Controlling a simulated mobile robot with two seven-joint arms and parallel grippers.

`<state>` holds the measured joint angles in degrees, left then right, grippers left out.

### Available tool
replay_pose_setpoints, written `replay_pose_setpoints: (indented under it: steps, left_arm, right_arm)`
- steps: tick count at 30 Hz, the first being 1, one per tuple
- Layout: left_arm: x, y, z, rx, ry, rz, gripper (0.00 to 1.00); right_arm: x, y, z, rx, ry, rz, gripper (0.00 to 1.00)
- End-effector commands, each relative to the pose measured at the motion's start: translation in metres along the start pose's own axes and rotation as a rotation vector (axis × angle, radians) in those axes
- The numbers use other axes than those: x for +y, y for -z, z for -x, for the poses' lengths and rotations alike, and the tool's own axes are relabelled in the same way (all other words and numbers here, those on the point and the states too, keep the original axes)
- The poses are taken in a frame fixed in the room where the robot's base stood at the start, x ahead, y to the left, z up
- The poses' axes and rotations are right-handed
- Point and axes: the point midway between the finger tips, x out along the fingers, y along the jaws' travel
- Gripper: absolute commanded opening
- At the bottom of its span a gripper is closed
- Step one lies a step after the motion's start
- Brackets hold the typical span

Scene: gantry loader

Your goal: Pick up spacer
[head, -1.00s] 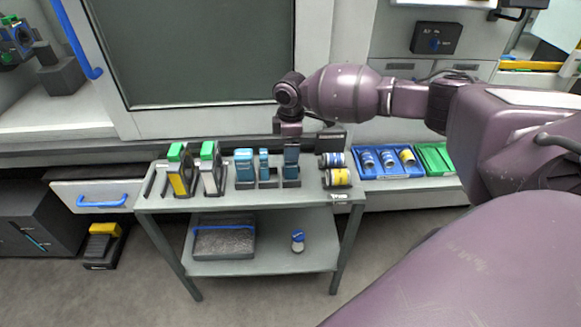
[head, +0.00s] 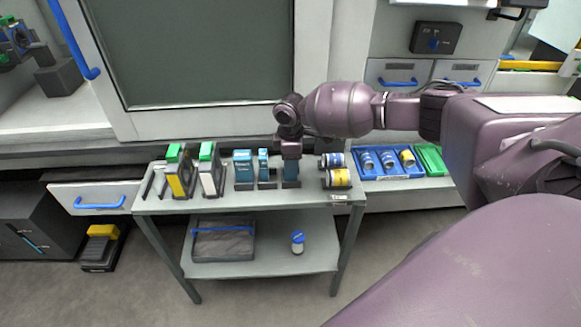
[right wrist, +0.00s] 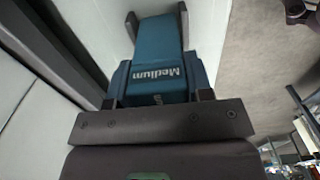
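The spacer that my right gripper is at is a dark blue upright block (head: 291,171), the rightmost blue piece on the grey table. In the right wrist view this blue block (right wrist: 158,72) carries the word "Medium" and stands between dark holder prongs. My right gripper (head: 291,153) is directly above it, pointing down, with its fingertips low at the block's top. In the right wrist view the fingers of the right gripper (right wrist: 158,99) sit on either side of the block and look open; contact is not clear. My left gripper is not in view.
Two other blue blocks (head: 244,168) (head: 263,166) stand close on the left. Green-topped pieces (head: 180,172) stand farther left. Yellow and blue cylinders (head: 338,178) lie close on the right. A blue tray (head: 388,174) stands beyond them. The cabinet door (head: 200,50) rises behind.

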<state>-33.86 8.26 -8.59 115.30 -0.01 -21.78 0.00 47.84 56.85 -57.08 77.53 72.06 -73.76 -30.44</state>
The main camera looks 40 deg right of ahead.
Motion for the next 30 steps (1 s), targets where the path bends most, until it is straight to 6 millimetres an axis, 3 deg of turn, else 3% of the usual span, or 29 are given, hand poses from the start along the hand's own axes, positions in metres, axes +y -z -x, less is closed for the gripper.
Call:
replay_pose_setpoints:
  steps: [1, 6, 17, 23, 30]
  left_arm:
    - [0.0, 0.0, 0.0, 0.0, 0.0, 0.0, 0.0]
    - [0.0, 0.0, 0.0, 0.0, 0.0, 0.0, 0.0]
    - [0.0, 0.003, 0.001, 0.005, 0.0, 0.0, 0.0]
    - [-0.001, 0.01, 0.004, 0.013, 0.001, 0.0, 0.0]
    - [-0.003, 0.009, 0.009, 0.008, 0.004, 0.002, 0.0]
  right_arm:
    - [0.0, 0.0, 0.0, 0.0, 0.0, 0.0, 0.37]
    - [0.001, 0.0, 0.001, 0.001, -0.001, 0.0, 0.14]
    - [0.001, 0.0, 0.012, 0.003, -0.003, 0.0, 0.14]
    - [0.001, 0.001, 0.05, 0.005, -0.005, 0.001, 0.14]
    - [0.001, 0.0, 0.113, 0.004, -0.006, 0.001, 0.14]
